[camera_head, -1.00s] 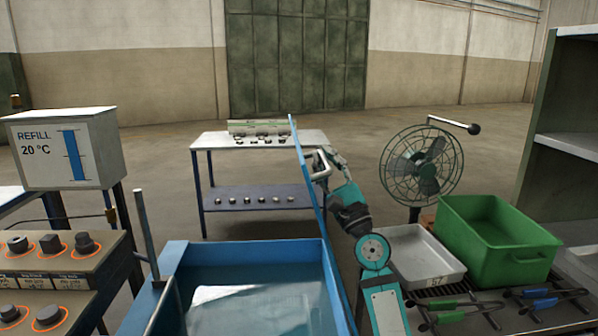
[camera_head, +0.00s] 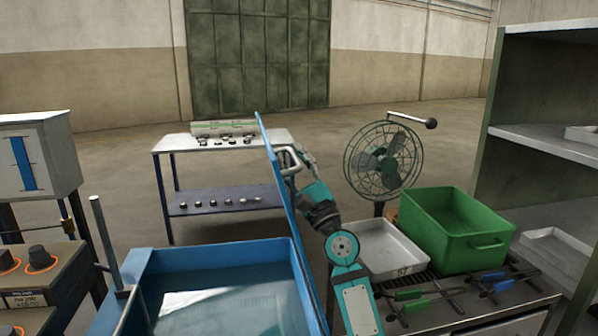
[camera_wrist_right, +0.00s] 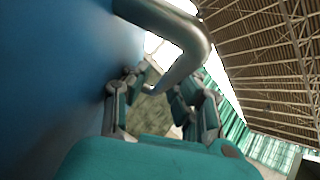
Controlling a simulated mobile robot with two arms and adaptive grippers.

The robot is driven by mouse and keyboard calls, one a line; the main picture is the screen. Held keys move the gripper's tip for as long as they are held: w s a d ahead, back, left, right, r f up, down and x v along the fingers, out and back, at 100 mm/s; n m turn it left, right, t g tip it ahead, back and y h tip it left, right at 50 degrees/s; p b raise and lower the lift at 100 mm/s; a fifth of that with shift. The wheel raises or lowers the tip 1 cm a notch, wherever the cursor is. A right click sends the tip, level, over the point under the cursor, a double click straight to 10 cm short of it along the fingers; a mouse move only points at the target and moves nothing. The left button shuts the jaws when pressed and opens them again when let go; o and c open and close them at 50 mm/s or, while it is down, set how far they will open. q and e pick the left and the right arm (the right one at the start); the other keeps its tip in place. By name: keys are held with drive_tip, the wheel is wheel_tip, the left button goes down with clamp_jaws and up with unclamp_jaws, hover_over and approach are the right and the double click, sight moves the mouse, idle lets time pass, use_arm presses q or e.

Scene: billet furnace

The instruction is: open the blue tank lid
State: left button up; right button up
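The blue tank (camera_head: 150,262) stands in front at centre left with its top uncovered and liquid inside. Its blue lid (camera_head: 283,195) is swung up on the right side, nearly upright and seen almost edge-on. The lid's pale metal handle (camera_head: 288,159) sticks out on the lid's right face. My right gripper (camera_head: 301,158) is at this handle. In the right wrist view the bent handle (camera_wrist_right: 188,42) runs from the lid (camera_wrist_right: 55,80) towards the space between the fingers (camera_wrist_right: 160,95). The fingers stand apart; firm contact is not clear. My left gripper is out of view.
A fan (camera_head: 384,160), a pale tray (camera_head: 382,252) and a green bin (camera_head: 450,228) stand right of my right arm. Tongs (camera_head: 440,293) lie in front of the bin. A shelf (camera_head: 550,140) stands far right, a control panel (camera_head: 40,270) at left. Open floor lies behind.

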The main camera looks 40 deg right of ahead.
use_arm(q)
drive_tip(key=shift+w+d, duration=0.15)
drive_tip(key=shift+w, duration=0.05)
use_arm(e)
drive_tip(key=v, duration=1.2)
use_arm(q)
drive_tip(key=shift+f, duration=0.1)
use_arm(e)
drive_tip(key=shift+f, duration=0.15)
use_arm(q)
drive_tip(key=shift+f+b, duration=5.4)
drive_tip(key=shift+b, duration=0.1)
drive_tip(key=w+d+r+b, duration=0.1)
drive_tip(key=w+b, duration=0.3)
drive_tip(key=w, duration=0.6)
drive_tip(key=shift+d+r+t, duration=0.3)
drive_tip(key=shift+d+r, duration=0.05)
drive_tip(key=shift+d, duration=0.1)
use_arm(e)
drive_tip(key=v, duration=1.9)
drive_tip(key=shift+a+f, duration=0.45)
